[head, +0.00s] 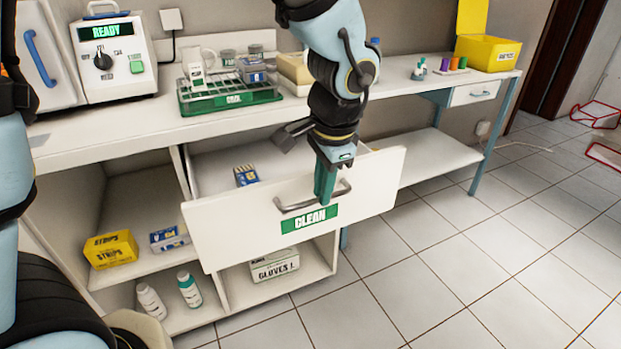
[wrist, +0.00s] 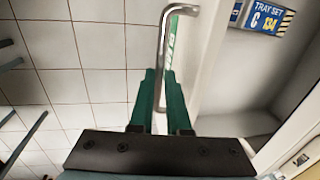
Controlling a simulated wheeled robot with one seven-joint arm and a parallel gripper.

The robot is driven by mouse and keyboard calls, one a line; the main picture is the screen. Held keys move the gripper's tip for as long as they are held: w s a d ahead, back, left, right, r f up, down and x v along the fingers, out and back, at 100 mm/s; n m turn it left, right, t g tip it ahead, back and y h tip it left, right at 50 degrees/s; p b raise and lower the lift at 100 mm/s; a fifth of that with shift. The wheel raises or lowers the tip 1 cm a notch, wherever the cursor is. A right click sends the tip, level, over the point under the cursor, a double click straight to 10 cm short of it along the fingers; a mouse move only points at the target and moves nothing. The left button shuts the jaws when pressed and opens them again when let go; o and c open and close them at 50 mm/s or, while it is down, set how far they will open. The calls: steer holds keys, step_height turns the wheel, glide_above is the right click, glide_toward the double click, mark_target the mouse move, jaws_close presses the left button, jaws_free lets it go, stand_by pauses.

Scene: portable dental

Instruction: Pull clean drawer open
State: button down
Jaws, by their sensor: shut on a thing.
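The clean drawer (head: 230,228) is a white drawer under the counter with a green CLEAN label (head: 310,219) on its front. It stands pulled out from the cabinet, and its inside shows. Its metal bar handle (head: 288,207) runs along the upper front. My gripper (head: 324,186) reaches down from above with its green fingers at the handle. In the wrist view the fingers (wrist: 162,88) are on either side of the handle (wrist: 163,45), shut on it. A blue tray-set box (head: 246,175) lies inside the drawer and shows in the wrist view (wrist: 268,18).
The counter (head: 110,138) holds a READY machine (head: 115,55), a green CLEAN rack (head: 230,97) and a yellow bin (head: 487,52). Shelves below hold a STRIPS box (head: 110,250), bottles and a GLOVES box (head: 274,265). Tiled floor (head: 450,270) in front of the drawer is clear.

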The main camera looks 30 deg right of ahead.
steer(key=shift+s+a, duration=0.1)
steer(key=shift+s, duration=0.7)
steer(key=c, duration=1.2)
jaws_free()
steer(key=shift+o, duration=0.2)
steer(key=shift+r, duration=0.1)
step_height(320, 180, up, 10)
steer(key=s, duration=0.2)
steer(key=shift+r+p, duration=0.2)
steer(key=shift+p, duration=0.2)
steer(key=shift+a, duration=0.15)
